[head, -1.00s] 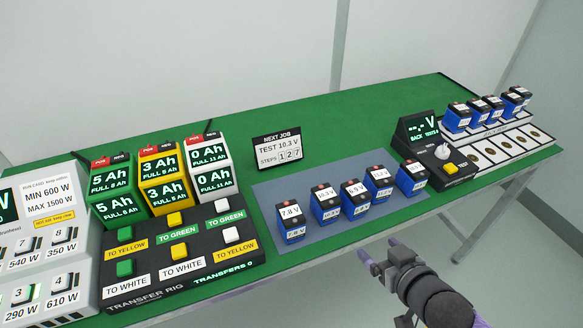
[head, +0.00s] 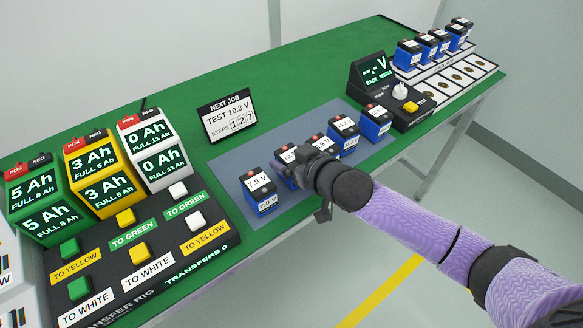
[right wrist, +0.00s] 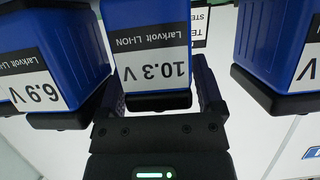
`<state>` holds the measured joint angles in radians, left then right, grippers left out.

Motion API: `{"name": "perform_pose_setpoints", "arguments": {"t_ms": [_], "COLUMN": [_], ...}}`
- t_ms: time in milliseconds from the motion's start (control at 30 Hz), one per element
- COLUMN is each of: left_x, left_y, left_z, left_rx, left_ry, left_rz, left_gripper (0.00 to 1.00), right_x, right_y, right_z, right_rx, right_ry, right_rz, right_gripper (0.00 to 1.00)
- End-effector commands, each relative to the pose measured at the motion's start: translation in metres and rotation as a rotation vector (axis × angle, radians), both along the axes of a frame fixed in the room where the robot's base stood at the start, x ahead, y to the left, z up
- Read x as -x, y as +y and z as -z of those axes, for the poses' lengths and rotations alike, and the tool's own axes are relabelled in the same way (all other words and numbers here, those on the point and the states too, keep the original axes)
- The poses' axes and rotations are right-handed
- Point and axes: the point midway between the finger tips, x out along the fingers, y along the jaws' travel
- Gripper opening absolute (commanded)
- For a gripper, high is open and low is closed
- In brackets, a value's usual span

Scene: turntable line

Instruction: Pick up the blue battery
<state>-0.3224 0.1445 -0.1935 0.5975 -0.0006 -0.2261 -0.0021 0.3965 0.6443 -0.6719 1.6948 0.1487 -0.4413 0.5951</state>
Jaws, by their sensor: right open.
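Several blue batteries stand in a row on a grey-blue mat (head: 222,160). The 10.3 V blue battery (head: 287,155) is second from the left and partly hidden by my right gripper (head: 302,172). In the right wrist view, the 10.3 V battery (right wrist: 150,40) stands between the two fingers of my right gripper (right wrist: 160,88), which is open around it. The 6.9 V battery (right wrist: 50,50) is close on the left in that view. Another battery (right wrist: 282,45) with a cut-off label is close on the right. My left gripper is not in view.
The 7.8 V battery (head: 260,188) stands left of my gripper. A "NEXT JOB TEST 10.3 V" sign (head: 228,115) stands behind the mat. The transfer rig (head: 150,250) is at left. A tester (head: 385,80) and a rack (head: 455,75) with more batteries are at right.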

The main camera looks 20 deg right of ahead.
Motion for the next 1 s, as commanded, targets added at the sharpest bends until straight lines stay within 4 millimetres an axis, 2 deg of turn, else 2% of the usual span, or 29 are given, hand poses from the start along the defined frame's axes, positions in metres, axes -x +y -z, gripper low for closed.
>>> {"name": "perform_pose_setpoints", "arguments": {"t_ms": [33,67,433,467,767,1000], "left_x": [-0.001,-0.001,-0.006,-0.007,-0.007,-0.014], "left_y": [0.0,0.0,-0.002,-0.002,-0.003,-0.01], "left_z": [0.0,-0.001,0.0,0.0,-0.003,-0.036], "left_rx": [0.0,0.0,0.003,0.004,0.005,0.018], "left_ry": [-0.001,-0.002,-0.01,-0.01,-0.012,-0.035], "left_rz": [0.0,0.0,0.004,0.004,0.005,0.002], "left_gripper": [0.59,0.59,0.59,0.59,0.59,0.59], "right_x": [0.0,0.0,0.0,0.0,0.0,0.0], "right_y": [0.0,0.0,0.0,0.0,0.0,0.0], "right_z": [-0.001,-0.001,-0.001,-0.001,-0.006,-0.071], "right_rx": [0.0,0.0,0.0,0.0,0.0,-0.001], "right_ry": [0.0,0.0,-0.001,-0.001,-0.003,-0.009], "right_rz": [0.0,0.0,0.0,0.0,0.0,-0.001], "right_gripper": [0.85,0.81,0.03,0.0,0.0,0.0]}}
